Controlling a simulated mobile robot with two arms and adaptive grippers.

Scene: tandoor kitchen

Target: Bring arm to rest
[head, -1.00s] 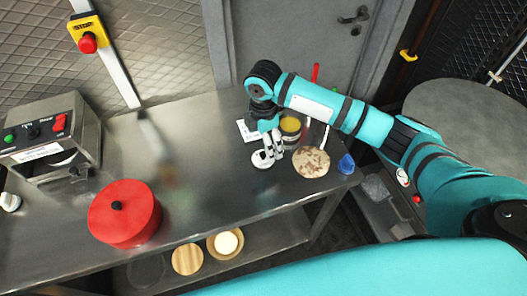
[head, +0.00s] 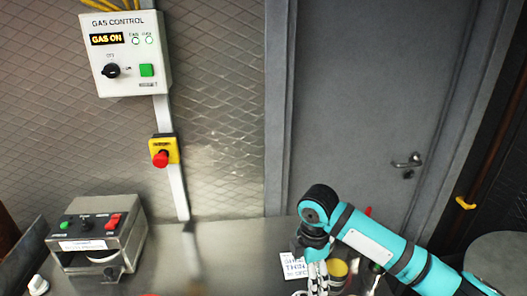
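My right arm reaches in from the lower right over the steel counter (head: 215,265). Its gripper (head: 318,282) points down at the bottom edge of the head view, beside a container with a yellow top (head: 338,268). The fingertips are low in the picture and partly cut off, so I cannot tell whether they are open or shut or hold anything. My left gripper and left arm are out of view.
A gas control box (head: 128,52) reading "GAS ON" hangs on the wall above a red emergency button (head: 161,157). A steel appliance (head: 98,238) stands at the counter's left. A white label card (head: 294,266) lies by my gripper. A grey door (head: 370,100) is behind.

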